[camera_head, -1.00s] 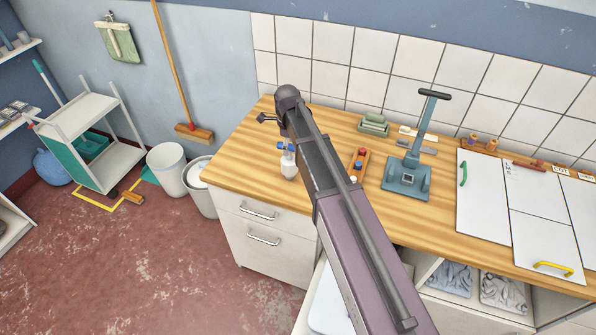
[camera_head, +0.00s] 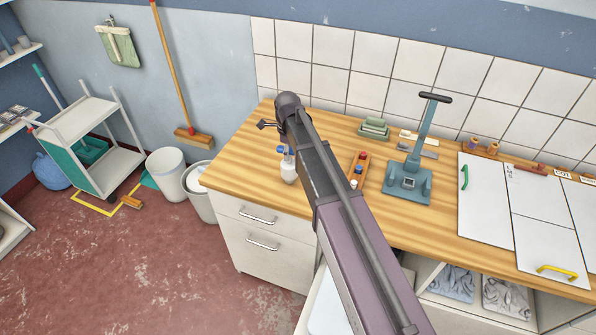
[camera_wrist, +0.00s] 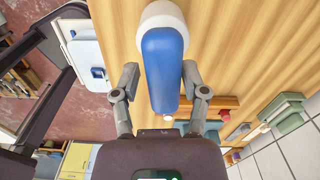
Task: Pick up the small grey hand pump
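A small bottle-like thing with a pale grey-white body (camera_head: 289,174) and a blue top stands on the wooden counter in the head view. In the wrist view its long blue part (camera_wrist: 162,65) and round whitish end (camera_wrist: 162,13) lie between the fingers of my gripper (camera_wrist: 160,80). The fingers are apart, one on each side, with a narrow gap at the left; contact at the right is unclear. In the head view my arm hides most of my gripper. A larger blue-grey device with an upright T-handle (camera_head: 408,180) stands farther right.
A wooden tray with small coloured pieces (camera_head: 357,172) stands just right of my arm. Bare counter (camera_head: 235,170) is left of the bottle. White bins (camera_head: 168,172) stand on the floor.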

